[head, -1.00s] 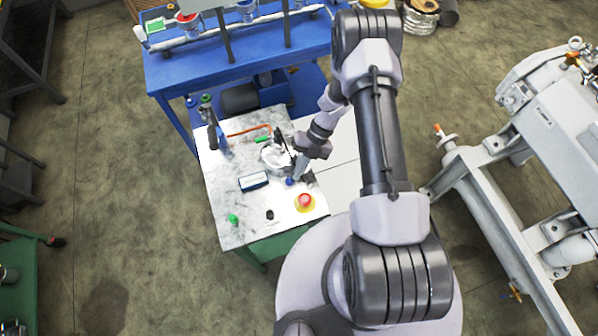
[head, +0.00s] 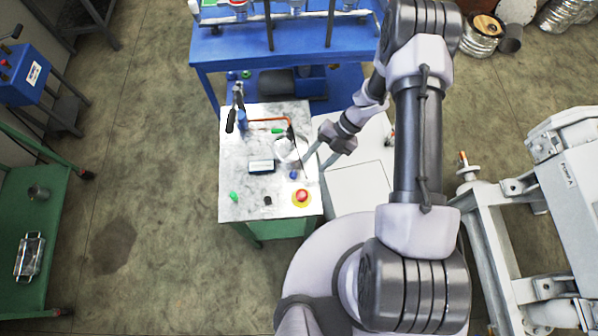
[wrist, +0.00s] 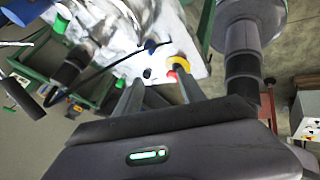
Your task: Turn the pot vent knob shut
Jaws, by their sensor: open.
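The pot (head: 286,149) is a shiny, pale round vessel on the marble-topped bench, partly beside my gripper (head: 307,158). In the wrist view, a bright, shiny surface at the top may be the pot. I cannot tell for certain which knob is the vent knob. My gripper in the wrist view (wrist: 158,80) is open, with nothing between its two fingers. It is over the right side of the bench.
A red button on a yellow base (head: 301,196) and a black knob (head: 267,200) are near the bench's front edge. A green knob (head: 233,196) is at the front left. A dark-framed box (head: 261,166) lies mid-bench. A blue workbench (head: 225,48) stands behind.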

